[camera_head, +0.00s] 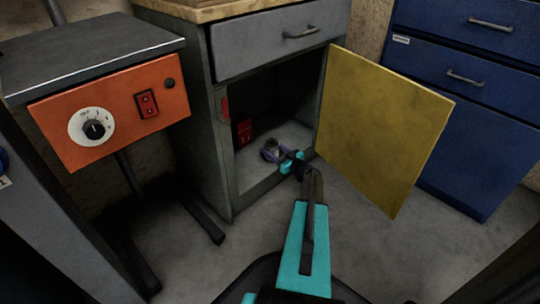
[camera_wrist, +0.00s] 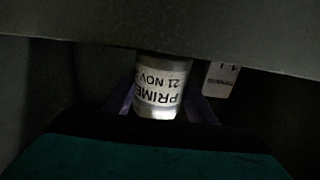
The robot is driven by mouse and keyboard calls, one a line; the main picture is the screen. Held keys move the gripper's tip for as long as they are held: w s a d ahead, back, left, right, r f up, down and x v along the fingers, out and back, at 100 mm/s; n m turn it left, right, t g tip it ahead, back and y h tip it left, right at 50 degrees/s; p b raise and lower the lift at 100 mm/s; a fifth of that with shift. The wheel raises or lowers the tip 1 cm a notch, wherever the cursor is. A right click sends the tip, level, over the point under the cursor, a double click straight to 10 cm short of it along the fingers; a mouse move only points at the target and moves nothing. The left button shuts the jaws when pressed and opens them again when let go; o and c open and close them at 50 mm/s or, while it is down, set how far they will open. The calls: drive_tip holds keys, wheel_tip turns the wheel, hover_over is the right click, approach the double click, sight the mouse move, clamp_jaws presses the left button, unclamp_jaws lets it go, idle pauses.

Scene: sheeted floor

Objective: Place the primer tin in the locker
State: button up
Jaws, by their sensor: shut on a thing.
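The locker (camera_head: 222,160) is a grey-green cabinet with its yellow door (camera_head: 375,130) swung open to the right. My gripper (camera_head: 271,151) reaches in through the opening, low over the cabinet floor. It is shut on the primer tin (camera_wrist: 160,85), a silvery tin with a white label reading "PRIME" and "21 NOV", upside down in the wrist view. The purple fingers stand on both sides of the tin. In the head view the tin is small and partly hidden by my gripper. I cannot tell whether its base touches the cabinet floor.
A red object (camera_head: 244,132) stands inside the locker at the left. A grey drawer (camera_head: 275,45) is above the opening. An orange-fronted control box (camera_head: 115,110) on a stand is at the left, and blue drawers (camera_head: 470,100) are at the right behind the door.

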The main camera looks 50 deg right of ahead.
drive_tip(key=shift+f, duration=0.4)
drive_tip(key=shift+f, duration=0.1)
drive_tip(key=o, duration=1.3)
drive_tip(key=shift+o, duration=0.2)
drive_tip(key=shift+s+r, duration=0.2)
drive_tip(key=shift+s, duration=0.15)
drive_tip(key=s+p, duration=0.5)
drive_tip(key=s, duration=0.6)
drive_tip(key=shift+s+a, duration=0.15)
drive_tip(key=shift+a, duration=0.25)
drive_tip(key=shift+f, duration=0.1)
drive_tip(key=shift+s, duration=0.15)
